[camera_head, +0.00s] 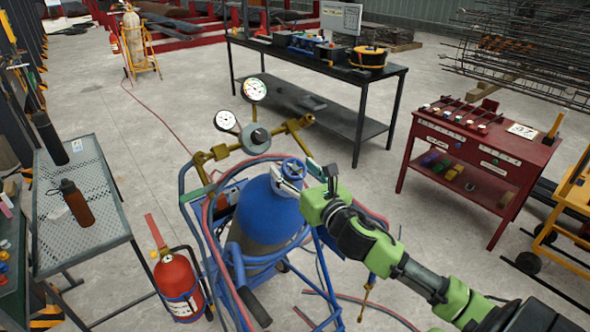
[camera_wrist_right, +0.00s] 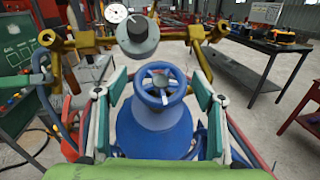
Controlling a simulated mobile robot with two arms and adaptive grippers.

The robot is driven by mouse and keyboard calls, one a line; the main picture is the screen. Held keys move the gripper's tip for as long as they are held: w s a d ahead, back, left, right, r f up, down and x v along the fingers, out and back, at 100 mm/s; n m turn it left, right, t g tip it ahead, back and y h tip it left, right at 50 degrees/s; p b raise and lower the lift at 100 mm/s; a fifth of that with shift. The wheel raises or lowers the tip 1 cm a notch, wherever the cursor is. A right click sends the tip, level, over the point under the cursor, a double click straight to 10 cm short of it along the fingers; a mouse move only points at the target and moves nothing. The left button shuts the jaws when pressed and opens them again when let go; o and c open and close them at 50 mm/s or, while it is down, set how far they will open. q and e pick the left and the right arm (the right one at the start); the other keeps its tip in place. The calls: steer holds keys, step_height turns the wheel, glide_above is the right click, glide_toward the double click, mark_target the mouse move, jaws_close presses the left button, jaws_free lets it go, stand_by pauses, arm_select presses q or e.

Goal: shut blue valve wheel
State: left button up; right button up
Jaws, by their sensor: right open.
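The blue valve wheel (camera_head: 293,168) sits on top of the blue gas cylinder (camera_head: 268,210), which stands in a blue wheeled frame. In the right wrist view the wheel (camera_wrist_right: 160,88) is centred, with its spokes and pale hub facing me. My right gripper (camera_wrist_right: 158,100) is open, one finger on each side of the wheel, with gaps between fingers and rim. In the head view this gripper (camera_head: 302,178) is at the cylinder top, coming in from the right. Whether any finger touches the wheel is unclear. My left gripper is not in view.
A brass manifold with a grey regulator (camera_wrist_right: 138,35) and two gauges (camera_head: 254,90) rises just behind the wheel. Red hoses loop around the frame. A fire extinguisher (camera_head: 179,285) stands left of it, beside a mesh table (camera_head: 95,240). A red tool cart (camera_head: 480,150) stands right.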

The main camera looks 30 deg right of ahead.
steer(key=c, duration=1.1)
steer(key=shift+r+h, duration=0.1)
steer(key=shift+h, duration=0.2)
